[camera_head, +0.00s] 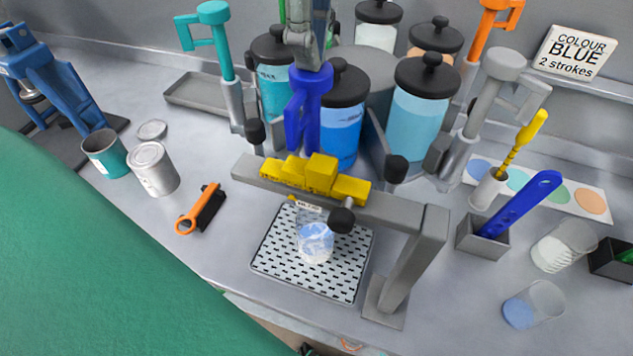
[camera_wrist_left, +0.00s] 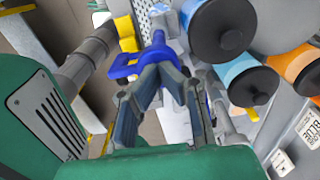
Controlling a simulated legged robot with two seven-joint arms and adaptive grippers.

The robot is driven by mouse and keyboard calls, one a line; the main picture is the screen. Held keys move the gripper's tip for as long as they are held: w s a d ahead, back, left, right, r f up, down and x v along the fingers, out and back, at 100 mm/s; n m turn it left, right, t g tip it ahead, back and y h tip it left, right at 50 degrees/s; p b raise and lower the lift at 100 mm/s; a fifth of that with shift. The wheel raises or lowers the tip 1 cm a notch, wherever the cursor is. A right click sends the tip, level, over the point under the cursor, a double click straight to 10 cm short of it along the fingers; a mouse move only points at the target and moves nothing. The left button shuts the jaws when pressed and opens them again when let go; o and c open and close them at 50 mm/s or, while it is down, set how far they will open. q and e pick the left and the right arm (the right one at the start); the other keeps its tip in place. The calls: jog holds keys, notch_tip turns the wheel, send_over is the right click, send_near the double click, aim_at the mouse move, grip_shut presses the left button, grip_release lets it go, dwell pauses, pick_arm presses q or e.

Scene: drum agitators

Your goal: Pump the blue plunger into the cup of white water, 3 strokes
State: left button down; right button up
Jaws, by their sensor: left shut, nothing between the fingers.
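The blue plunger (camera_head: 312,82) with its side handle stands upright at the dispenser stand, in front of the canisters. In the left wrist view the blue plunger (camera_wrist_left: 157,58) is just beyond my fingertips. My left gripper (camera_head: 303,48) is shut and empty, right at the plunger's top; I cannot tell whether it touches. Its fingers meet in the left wrist view (camera_wrist_left: 161,66). The clear cup (camera_head: 315,243) stands on the perforated tray (camera_head: 342,282), holding white liquid with a blue patch on top. My right gripper is not in view.
A sign (camera_head: 575,52) reads "COLOUR BLUE 2 strokes". A grey bar (camera_head: 395,208) with yellow blocks (camera_head: 318,175) crosses above the cup. Teal (camera_head: 220,40) and orange (camera_head: 487,30) plungers flank the canisters.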

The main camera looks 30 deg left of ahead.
aim_at(311, 77)
pick_arm(q)
jog(key=shift+f+b, duration=0.8)
jog(key=shift+f, duration=0.85)
jog(key=shift+r, duration=0.2)
notch_tip(311, 77, up, 3)
jog(key=p, duration=0.3)
jog(key=shift+r, duration=1.05)
notch_tip(311, 77, up, 6)
